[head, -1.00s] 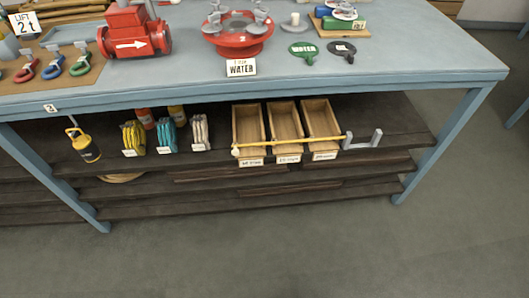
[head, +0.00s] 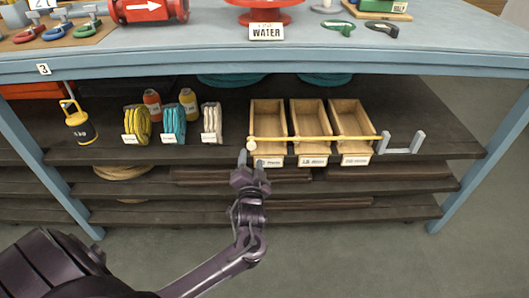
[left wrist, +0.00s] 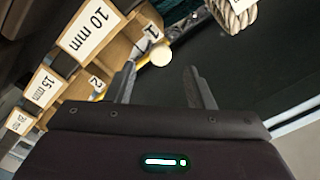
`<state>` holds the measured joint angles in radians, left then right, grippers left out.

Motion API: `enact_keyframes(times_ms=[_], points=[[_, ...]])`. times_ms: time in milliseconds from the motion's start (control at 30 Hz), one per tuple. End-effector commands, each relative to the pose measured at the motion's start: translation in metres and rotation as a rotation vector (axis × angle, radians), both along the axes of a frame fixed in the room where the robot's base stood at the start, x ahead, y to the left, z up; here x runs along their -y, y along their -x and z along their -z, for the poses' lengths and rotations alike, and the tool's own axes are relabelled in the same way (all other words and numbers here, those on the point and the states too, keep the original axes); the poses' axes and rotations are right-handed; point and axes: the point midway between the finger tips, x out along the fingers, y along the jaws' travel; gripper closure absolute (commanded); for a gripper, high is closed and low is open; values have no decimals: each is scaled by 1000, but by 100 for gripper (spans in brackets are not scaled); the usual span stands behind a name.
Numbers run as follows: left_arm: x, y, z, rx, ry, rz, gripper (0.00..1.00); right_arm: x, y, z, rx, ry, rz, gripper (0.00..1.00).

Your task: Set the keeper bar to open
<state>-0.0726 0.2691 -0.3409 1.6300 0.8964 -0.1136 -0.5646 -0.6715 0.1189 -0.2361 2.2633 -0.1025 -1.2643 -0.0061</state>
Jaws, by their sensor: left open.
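The keeper bar (head: 310,138) is a thin yellow rod lying across the fronts of three wooden bins (head: 283,108) on the upper shelf. A pale round knob (head: 251,145) is at its left end. A grey U-shaped bracket (head: 403,146) stands to the right of the bins, by the bar's right end. My left gripper (head: 250,160) is open in front of the left bin, just below the knob. In the left wrist view the knob (left wrist: 161,54) shows just beyond the gap between the open fingers (left wrist: 160,82). My right gripper is out of view.
Labelled yellow, teal and white bundles (head: 172,125) stand left of the bins, with bottles behind. A yellow-and-black canister (head: 79,123) is further left. The blue tabletop edge (head: 200,65) overhangs the shelf. Open floor lies in front.

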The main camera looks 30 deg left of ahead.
Motion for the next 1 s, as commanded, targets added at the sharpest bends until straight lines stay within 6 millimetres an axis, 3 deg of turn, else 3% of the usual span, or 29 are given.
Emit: enact_keyframes(times_ms=[400, 800, 1000], points=[[-32, -53, 1, -1, 0, 1, 52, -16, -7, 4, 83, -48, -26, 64], [-38, -61, 0, -3, 2, 2, 52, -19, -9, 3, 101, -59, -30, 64], [-37, -61, 0, -2, 1, 1, 77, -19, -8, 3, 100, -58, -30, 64]])
